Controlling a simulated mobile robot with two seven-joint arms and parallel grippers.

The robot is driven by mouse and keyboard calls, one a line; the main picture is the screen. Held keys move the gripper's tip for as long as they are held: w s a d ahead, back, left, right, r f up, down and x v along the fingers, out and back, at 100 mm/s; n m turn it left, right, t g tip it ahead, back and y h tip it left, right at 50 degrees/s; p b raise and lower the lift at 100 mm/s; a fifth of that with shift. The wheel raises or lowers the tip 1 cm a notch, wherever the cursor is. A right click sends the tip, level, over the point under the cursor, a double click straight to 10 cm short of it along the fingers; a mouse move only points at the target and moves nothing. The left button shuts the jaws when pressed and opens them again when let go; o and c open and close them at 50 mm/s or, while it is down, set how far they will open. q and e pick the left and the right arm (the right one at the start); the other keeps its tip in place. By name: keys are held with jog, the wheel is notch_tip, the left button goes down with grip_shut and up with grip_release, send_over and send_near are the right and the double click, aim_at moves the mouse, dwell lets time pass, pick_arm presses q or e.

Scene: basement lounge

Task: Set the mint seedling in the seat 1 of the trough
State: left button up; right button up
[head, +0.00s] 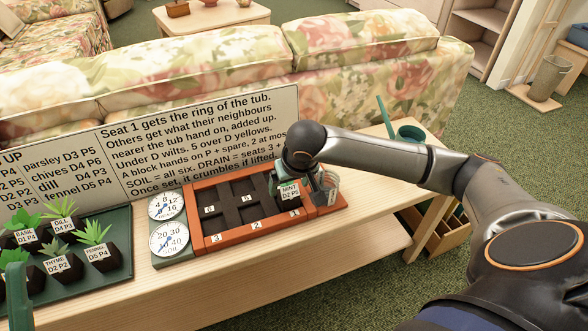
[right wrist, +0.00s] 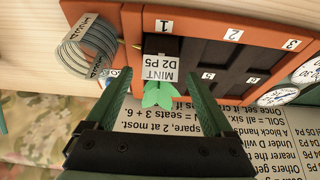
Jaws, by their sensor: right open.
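The mint seedling (head: 289,190) is a dark block labelled MINT D2 P5. It stands at the trough's right end, just behind the number 1 label, at seat 1. In the right wrist view the mint (right wrist: 160,66) shows its green leaves toward me. The orange trough (head: 225,246) has dark seats, with 3, 2 and 1 along its front rim. My right gripper (head: 308,172) is over its right end. In the right wrist view the gripper (right wrist: 158,88) is open, its green fingers on either side of the leaves.
Two dials (head: 168,239) stand at the trough's left. A green tray (head: 122,268) holds several labelled seedlings. A small ribbed tub (right wrist: 88,50) is close beside the mint. A rule board (head: 200,140) stands behind the trough. A green can (head: 410,133) is at the back right.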

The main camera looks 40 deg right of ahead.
jog(key=p+v, duration=0.3)
jog(key=v, duration=0.6)
jog(key=a+f+n+t+y, duration=0.3)
jog(key=a+n+t+y, duration=0.3)
jog(key=a, duration=1)
pick_arm(q)
jog(key=w+f+n+g+y, duration=0.1)
jog(key=w+f+n+y, duration=0.1)
jog(key=f, duration=0.3)
jog(key=w+a+f+n+g+y, duration=0.1)
jog(key=w+f+n+y, duration=0.1)
jog(key=f, duration=0.4)
jog(key=w+f+n+g+y, duration=0.2)
jog(key=w+f+n+y, duration=0.1)
jog(key=f+y, duration=0.2)
jog(key=shift+a+f+n+y, duration=0.15)
jog(key=shift+a+n+y, duration=0.15)
jog(key=shift+a, duration=0.1)
pick_arm(e)
jog(key=s+d+r+n+t, duration=0.2)
jog(key=s+r+t, duration=0.3)
jog(key=r+t, duration=0.1)
jog(key=shift+s+t+y, duration=0.3)
jog(key=shift+s+t, duration=0.05)
jog(key=shift+t, duration=0.45)
